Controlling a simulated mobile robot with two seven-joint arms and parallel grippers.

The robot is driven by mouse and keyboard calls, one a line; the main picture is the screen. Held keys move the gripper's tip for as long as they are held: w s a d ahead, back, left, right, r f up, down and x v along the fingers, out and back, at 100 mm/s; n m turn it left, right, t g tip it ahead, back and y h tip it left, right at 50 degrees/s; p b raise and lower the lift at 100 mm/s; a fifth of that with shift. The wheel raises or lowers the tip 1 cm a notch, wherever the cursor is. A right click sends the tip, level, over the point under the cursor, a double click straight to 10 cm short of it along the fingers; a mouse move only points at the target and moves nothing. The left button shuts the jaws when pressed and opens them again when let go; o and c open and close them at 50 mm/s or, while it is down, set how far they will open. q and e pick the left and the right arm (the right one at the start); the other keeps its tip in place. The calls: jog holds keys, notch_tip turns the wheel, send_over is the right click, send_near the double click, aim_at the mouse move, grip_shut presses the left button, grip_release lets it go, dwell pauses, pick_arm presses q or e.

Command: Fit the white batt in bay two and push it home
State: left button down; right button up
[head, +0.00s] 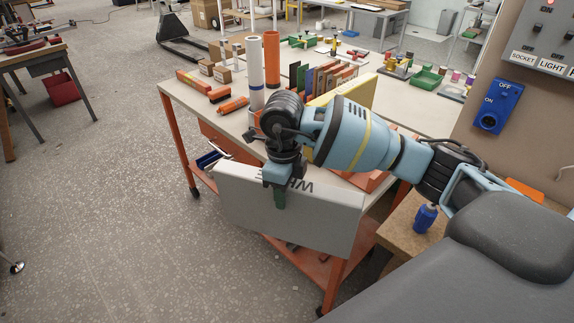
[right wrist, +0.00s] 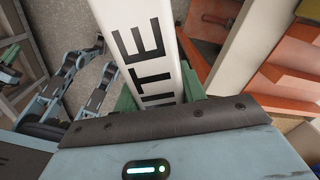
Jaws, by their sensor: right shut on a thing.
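The white batt (head: 315,212) is a thick pale slab with black "WHITE" lettering on its top edge. My right gripper (head: 279,190) is shut on its top edge and holds it in front of the bench's near side. In the right wrist view the lettered edge of the batt (right wrist: 148,45) runs up between the green fingers of my right gripper (right wrist: 160,92). The gripper and wrist hide part of the batt's top edge. I cannot make out bay two. My left gripper is not in the head view.
A work table (head: 225,118) with an orange frame stands behind the batt, carrying tubes, boxes and a row of coloured boards (head: 320,80). A yellow slab (head: 362,90) shows behind my arm. A panel with a blue switch (head: 497,107) stands at right.

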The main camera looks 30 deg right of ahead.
aim_at(280, 218)
jog(key=a+f+n, duration=0.1)
jog(key=n, duration=0.2)
jog(key=s+f+n, duration=0.1)
jog(key=n, duration=0.2)
jog(key=a+f+n, duration=0.1)
jog(key=f+n, duration=0.1)
jog(key=n, duration=0.1)
jog(key=shift+s+a, duration=0.3)
jog(key=shift+a, duration=0.05)
jog(key=n, duration=0.1)
jog(key=f+n, duration=0.1)
jog(key=n, duration=0.2)
jog(key=shift+s+f, duration=0.35)
jog(key=shift+f, duration=0.05)
jog(key=f+n, duration=0.1)
jog(key=n, duration=0.1)
jog(key=s+f+n, duration=0.1)
jog(key=n, duration=0.1)
jog(key=shift+d+n, duration=0.1)
jog(key=shift+n, duration=0.2)
jog(key=f+n, duration=0.1)
jog(key=n, duration=0.2)
jog(key=s+f+n, duration=0.1)
jog(key=n, duration=0.3)
jog(key=s+f+n, duration=0.1)
jog(key=f+n, duration=0.1)
jog(key=n, duration=0.1)
jog(key=shift+s, duration=0.2)
